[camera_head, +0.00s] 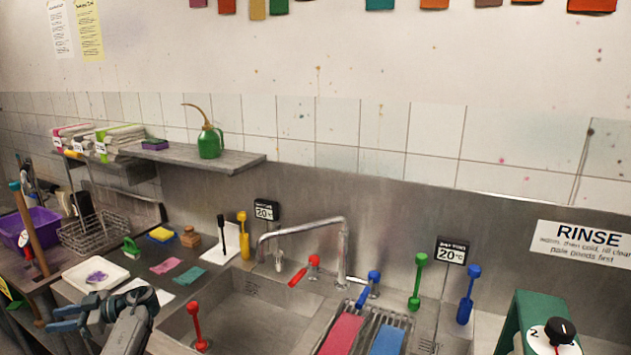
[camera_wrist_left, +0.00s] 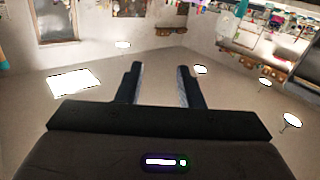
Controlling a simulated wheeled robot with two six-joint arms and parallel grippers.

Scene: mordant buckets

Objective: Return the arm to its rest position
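My left gripper (camera_head: 60,319) is at the lower left of the head view, above the left part of the steel counter, with its fingers pointing left. In the left wrist view the two fingers of the left gripper (camera_wrist_left: 159,78) stand apart with nothing between them. That view looks out over the room, which appears upside down, with bright ceiling panels beyond the fingers. My left arm comes up from the bottom edge of the head view. My right gripper is not in view.
A white tray (camera_head: 95,274) lies just behind the left gripper. A red plunger-like tool (camera_head: 196,322) stands at the left of the sink (camera_head: 249,306). A purple bin (camera_head: 40,222) and a wire basket (camera_head: 92,233) are at the left. A green watering can (camera_head: 209,143) stands on the shelf.

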